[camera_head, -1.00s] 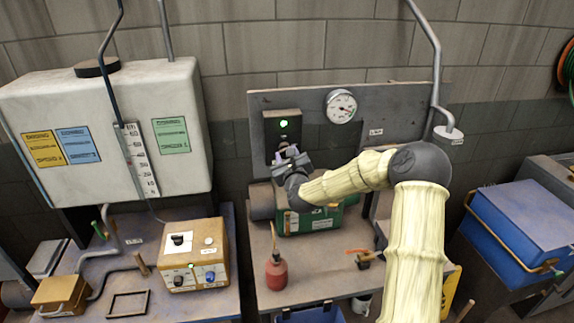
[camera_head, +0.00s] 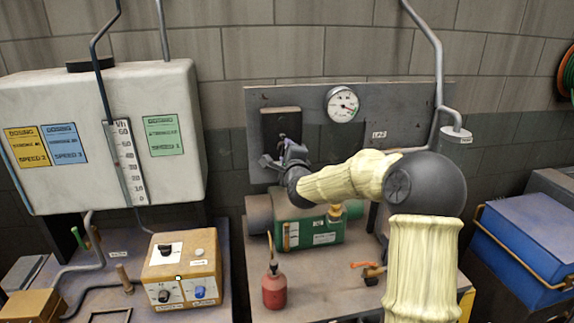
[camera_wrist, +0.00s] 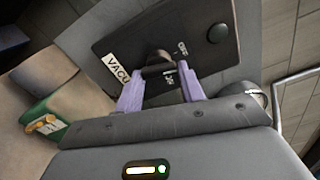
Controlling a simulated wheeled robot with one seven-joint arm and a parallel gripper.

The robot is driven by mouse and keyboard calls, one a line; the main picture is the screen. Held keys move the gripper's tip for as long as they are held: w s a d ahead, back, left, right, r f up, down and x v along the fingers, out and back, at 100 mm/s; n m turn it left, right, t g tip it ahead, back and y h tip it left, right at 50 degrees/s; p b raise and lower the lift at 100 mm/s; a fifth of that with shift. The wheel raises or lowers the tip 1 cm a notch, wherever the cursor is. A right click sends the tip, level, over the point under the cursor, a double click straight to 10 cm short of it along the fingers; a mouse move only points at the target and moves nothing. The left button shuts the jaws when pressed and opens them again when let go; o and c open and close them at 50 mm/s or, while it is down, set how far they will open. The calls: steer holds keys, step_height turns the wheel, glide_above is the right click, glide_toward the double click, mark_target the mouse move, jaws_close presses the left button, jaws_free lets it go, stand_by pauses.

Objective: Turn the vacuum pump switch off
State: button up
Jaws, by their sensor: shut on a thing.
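The dark vacuum pump switch box (camera_head: 281,122) is on the grey backboard above the green pump (camera_head: 318,231). In the wrist view the switch plate (camera_wrist: 140,45) carries a partly hidden label reading "VACU" (camera_wrist: 116,67). Its round lamp (camera_wrist: 218,33) is dark. The black switch knob (camera_wrist: 157,60) lies between the two purple fingers of my gripper (camera_wrist: 160,70), which is shut on it. In the head view my gripper (camera_head: 284,152) is at the lower part of the switch box and hides the knob.
A round pressure gauge (camera_head: 342,104) is to the right of the switch box. A grey pipe (camera_head: 437,80) runs down further right. A red oil can (camera_head: 274,288) and an orange-handled valve (camera_head: 369,269) are on the bench below. A tan control box (camera_head: 182,269) is at the left.

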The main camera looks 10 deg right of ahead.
steer(key=shift+n+b, duration=1.1)
steer(key=shift+n, duration=0.2)
steer(key=o, duration=1)
steer(key=shift+s, duration=0.1)
steer(key=s+b, duration=0.4)
steer(key=s, duration=1.3)
steer(key=shift+s, duration=0.1)
